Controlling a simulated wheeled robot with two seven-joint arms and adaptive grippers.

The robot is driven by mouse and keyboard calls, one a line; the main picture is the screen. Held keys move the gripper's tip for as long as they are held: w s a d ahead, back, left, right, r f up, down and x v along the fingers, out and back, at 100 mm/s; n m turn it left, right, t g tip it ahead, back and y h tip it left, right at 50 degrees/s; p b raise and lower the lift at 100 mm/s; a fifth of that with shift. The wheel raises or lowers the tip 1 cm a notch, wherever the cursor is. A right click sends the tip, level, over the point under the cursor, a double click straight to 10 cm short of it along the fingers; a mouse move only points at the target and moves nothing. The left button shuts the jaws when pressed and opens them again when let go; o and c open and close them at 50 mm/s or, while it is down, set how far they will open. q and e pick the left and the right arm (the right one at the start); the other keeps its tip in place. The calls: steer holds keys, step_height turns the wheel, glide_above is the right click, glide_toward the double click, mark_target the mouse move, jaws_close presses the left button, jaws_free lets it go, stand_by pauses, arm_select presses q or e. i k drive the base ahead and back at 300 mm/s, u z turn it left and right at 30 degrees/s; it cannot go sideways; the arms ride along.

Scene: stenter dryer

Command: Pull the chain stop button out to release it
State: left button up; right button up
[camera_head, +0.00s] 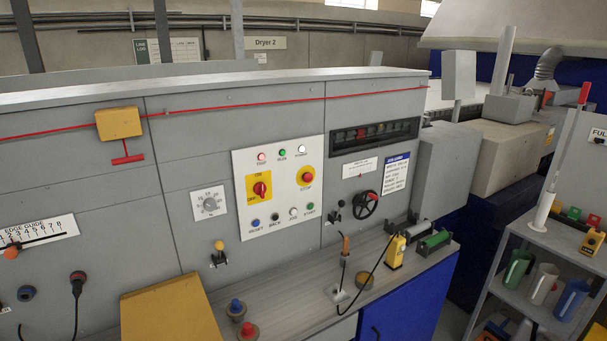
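A red mushroom-shaped button (306,176) on a round yellow backing sits at the right of the white control panel (279,205). It looks like the chain stop button, with a small label just below it that I cannot read surely. From this angle I cannot tell whether the button is pressed in or out. Nothing covers it. Neither of my grippers is in the picture.
Below, the ledge (290,290) carries a yellow device (395,252) and knobs. A yellow box (172,308) stands lower left.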

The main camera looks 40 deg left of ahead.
mark_target(307, 177)
steer(key=u, duration=0.6)
steer(key=i, duration=0.8)
steer(key=u, duration=0.85)
